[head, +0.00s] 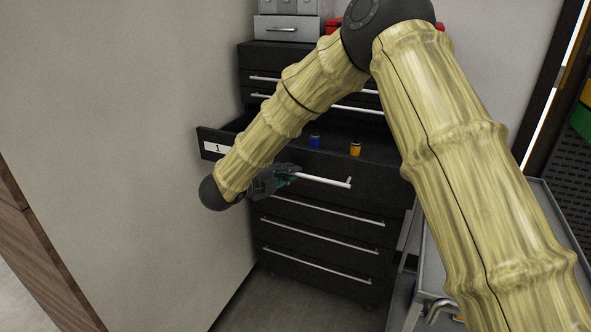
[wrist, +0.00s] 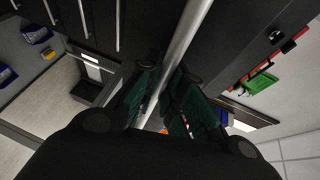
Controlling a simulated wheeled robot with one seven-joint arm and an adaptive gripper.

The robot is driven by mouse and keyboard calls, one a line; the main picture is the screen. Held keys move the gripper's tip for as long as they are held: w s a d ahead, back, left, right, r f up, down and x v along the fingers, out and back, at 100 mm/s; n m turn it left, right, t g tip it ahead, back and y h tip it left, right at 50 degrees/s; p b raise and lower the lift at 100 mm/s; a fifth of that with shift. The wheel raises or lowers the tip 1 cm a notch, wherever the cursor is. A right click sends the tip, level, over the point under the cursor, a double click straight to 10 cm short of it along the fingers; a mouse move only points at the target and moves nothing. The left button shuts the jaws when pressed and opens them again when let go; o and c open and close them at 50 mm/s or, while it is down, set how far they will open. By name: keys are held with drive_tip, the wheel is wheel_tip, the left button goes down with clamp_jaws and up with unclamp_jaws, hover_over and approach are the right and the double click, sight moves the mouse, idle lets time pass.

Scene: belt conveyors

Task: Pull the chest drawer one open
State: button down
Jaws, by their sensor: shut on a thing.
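The drawer labelled 1 (head: 380,175) of the black chest stands pulled out from the chest, its inside showing from above. A blue item (head: 315,141) and an orange item (head: 355,148) lie in it. My gripper (head: 288,174) is at the drawer's front, shut on the silver bar handle (head: 325,180). In the wrist view the handle (wrist: 189,38) runs between the teal finger pads of my gripper (wrist: 160,100). My arm hides part of the drawer's left side and front.
Several shut drawers with silver handles (head: 320,232) lie below the open one, and more lie above. Grey boxes (head: 286,28) and a red thing stand on top of the chest. A plain wall (head: 120,110) is close on the left. A grey cart (head: 560,215) is on the right.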

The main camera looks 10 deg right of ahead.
drive_tip(key=shift+s+a, duration=0.5)
drive_tip(key=shift+s, duration=0.4)
drive_tip(key=c, duration=1.8)
unclamp_jaws()
drive_tip(key=shift+a, duration=0.1)
drive_tip(key=v, duration=1.1)
drive_tip(key=shift+s+a+r, duration=0.1)
drive_tip(key=shift+s+a, duration=0.1)
drive_tip(key=shift+a, duration=0.15)
